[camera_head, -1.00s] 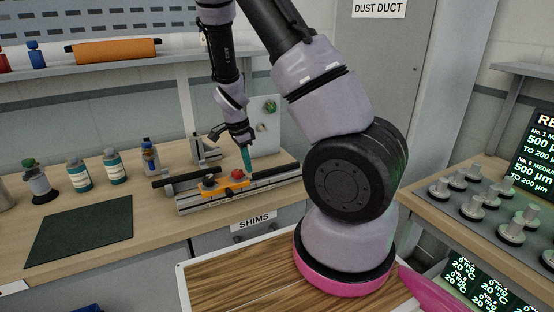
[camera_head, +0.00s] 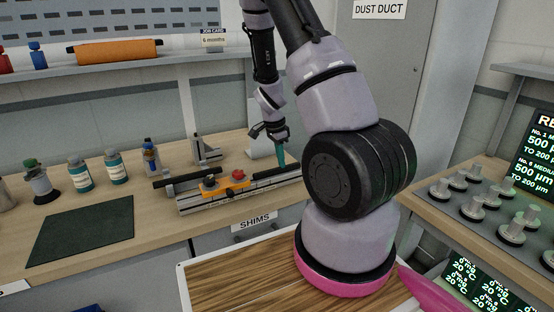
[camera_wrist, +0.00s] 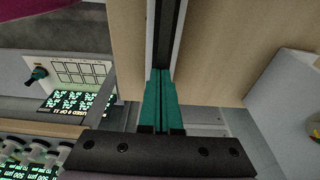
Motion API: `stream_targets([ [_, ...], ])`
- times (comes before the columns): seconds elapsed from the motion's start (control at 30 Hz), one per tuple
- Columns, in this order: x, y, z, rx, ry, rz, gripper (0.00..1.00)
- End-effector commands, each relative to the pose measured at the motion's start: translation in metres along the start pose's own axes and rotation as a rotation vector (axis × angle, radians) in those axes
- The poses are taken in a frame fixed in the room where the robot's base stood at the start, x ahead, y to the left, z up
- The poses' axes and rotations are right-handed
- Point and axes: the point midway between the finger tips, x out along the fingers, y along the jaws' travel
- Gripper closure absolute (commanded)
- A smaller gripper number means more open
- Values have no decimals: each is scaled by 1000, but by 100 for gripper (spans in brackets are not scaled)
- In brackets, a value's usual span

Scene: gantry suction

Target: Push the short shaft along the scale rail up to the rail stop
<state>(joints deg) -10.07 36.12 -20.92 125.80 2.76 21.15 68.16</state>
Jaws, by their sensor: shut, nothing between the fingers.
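The scale rail (camera_head: 240,200), a long silver track, lies along the front of the bench in the head view. An orange block with a red knob (camera_head: 238,175) sits midway along it; I cannot tell whether it is the rail stop. A dark bar (camera_head: 262,175) lies along the right part of the rail; I cannot tell whether it is the short shaft. My gripper (camera_head: 281,163) is shut and empty, its teal fingers pointing down at the rail's right part. In the wrist view the shut fingers (camera_wrist: 160,75) point along a dark strip (camera_wrist: 166,30) between pale edges; contact is unclear.
A dark mat (camera_head: 80,230) and several bottles (camera_head: 115,170) are on the bench to the left. A grey angle bracket (camera_head: 205,152) stands behind the rail. Weights (camera_head: 480,190) stand on the right table.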

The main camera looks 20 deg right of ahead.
Motion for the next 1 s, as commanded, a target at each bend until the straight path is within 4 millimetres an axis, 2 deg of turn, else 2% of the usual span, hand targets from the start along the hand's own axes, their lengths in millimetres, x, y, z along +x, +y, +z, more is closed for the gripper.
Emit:
stream_targets([
  [0.37,6,4,4,-2,0,11,100],
  [0.63,2,5,32,-6,-3,14,100],
  [1.0,-2,6,33,-4,-5,17,100],
])
